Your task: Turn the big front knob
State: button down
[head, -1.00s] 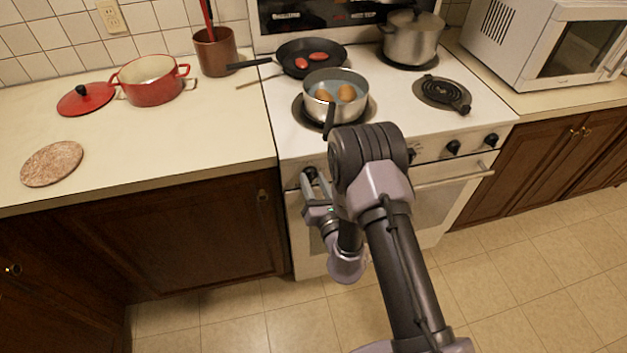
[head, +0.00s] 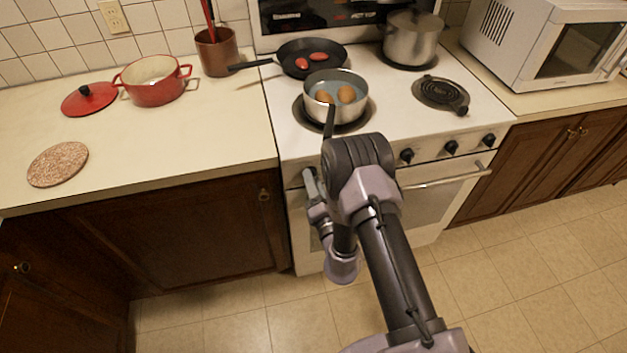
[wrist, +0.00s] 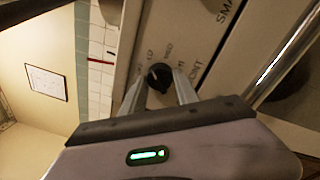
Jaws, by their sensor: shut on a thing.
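The front knob (wrist: 158,75) is black and round, on the stove's white front panel. In the wrist view, lettering around it includes "MED" and part of a word ending in "ONT". My gripper (wrist: 160,88) has one finger on each side of this knob and is shut on it. In the head view my gripper (head: 312,185) is at the left end of the stove's front panel, and the knob is hidden there by the fingers.
Several other black knobs, one of them (head: 451,147), sit along the panel to the right, above the oven handle (head: 440,177). A saucepan (head: 336,98) with brown eggs stands on the front left burner, its handle pointing toward my arm.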

jog(key=shift+r, duration=0.1)
dwell(0.3)
jog(key=shift+w, duration=0.1)
jog(key=c, duration=0.9)
grip_release()
